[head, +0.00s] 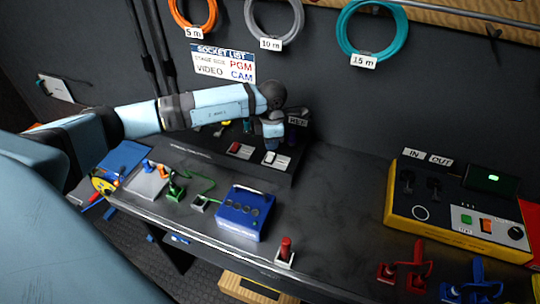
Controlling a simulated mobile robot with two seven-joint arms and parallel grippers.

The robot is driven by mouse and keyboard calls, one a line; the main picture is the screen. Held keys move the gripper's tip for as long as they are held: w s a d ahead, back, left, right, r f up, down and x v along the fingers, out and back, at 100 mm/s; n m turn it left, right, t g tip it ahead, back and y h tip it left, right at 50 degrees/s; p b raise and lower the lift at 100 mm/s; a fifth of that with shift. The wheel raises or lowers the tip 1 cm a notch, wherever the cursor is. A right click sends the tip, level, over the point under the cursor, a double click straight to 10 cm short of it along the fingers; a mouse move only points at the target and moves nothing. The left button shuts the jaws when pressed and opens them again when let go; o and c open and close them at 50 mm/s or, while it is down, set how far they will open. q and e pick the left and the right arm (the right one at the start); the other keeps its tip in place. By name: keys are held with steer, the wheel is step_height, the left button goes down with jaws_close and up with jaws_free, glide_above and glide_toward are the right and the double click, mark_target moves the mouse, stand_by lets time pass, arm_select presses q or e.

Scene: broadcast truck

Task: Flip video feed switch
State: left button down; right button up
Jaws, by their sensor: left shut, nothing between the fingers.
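A dark sloped panel (215,155) stands at the back of the bench with switches on it. One switch has a red part (235,148) on a pale plate, and another has a white part (270,157) on a pale plate. I cannot read which one is the video feed switch. My left arm reaches in from the left over the panel. Its gripper (271,138) points down, shut and empty, just above and behind the white-part switch. Whether it touches the panel is not clear. The arm hides part of the panel's back. My right gripper is not in view.
A blue box (241,212) and a red-knobbed lever (285,252) stand on the bench front. A yellow-edged control unit (455,211) is at right, with red (405,272) and blue connectors (472,289) before it. Coiled cables hang on the wall.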

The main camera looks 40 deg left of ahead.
mark_target(271, 153)
arm_select(q)
steer(key=shift+f+b, duration=0.95)
steer(key=shift+f, duration=0.4)
stand_by(1.0)
steer(key=shift+r+p, duration=1.95)
steer(key=shift+r, duration=1.6)
